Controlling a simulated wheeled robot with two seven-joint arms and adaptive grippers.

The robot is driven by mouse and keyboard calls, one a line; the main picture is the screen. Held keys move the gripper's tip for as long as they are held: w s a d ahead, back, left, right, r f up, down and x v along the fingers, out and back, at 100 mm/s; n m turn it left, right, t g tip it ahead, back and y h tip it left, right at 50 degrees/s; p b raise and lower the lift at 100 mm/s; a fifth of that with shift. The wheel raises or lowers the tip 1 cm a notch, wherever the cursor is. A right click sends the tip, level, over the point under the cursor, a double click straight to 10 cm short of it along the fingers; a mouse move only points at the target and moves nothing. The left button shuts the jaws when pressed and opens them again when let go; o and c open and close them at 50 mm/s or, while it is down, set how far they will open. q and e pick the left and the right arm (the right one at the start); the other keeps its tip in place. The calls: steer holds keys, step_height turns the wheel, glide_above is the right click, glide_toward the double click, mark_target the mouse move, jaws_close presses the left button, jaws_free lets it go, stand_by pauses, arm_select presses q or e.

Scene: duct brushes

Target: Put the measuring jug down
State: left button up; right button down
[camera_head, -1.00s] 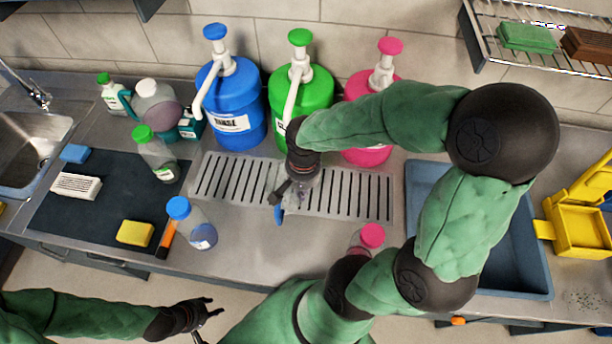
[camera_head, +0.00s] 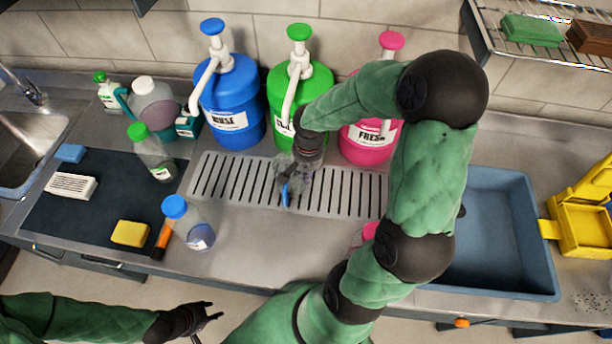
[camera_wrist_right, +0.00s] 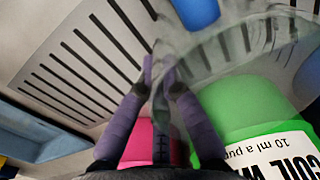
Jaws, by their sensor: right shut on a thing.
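The clear measuring jug (camera_head: 283,170) is held over the slotted drain grate (camera_head: 345,192), in front of the green pump container. A blue piece shows at its lower front. In the right wrist view its transparent wall (camera_wrist_right: 230,60) spreads above the grate. My right gripper (camera_wrist_right: 160,75) is shut on the jug's near edge. It also shows in the head view (camera_head: 300,165), partly hiding the jug. I cannot tell whether the jug's base touches the grate. My left gripper (camera_head: 212,312) is open and empty in front of the counter.
Blue (camera_head: 230,105), green (camera_head: 325,85) and pink (camera_head: 368,145) pump containers stand behind the grate. A blue-capped bottle (camera_head: 195,228) stands left of it; a pink-capped bottle (camera_head: 365,235) is partly hidden by my right arm. A blue tray (camera_head: 500,230) lies right. The grate's right part is clear.

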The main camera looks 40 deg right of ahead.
steer(key=shift+w+d+f, duration=0.2)
steer(key=shift+f, duration=0.05)
steer(key=shift+f, duration=0.1)
steer(key=c, duration=1.4)
jaws_free()
steer(key=shift+r, duration=0.35)
step_height(320, 180, up, 12)
steer(key=p, duration=0.3)
steer(key=shift+s+d+f, duration=0.15)
steer(key=shift+s+f, duration=0.05)
steer(key=shift+s, duration=0.05)
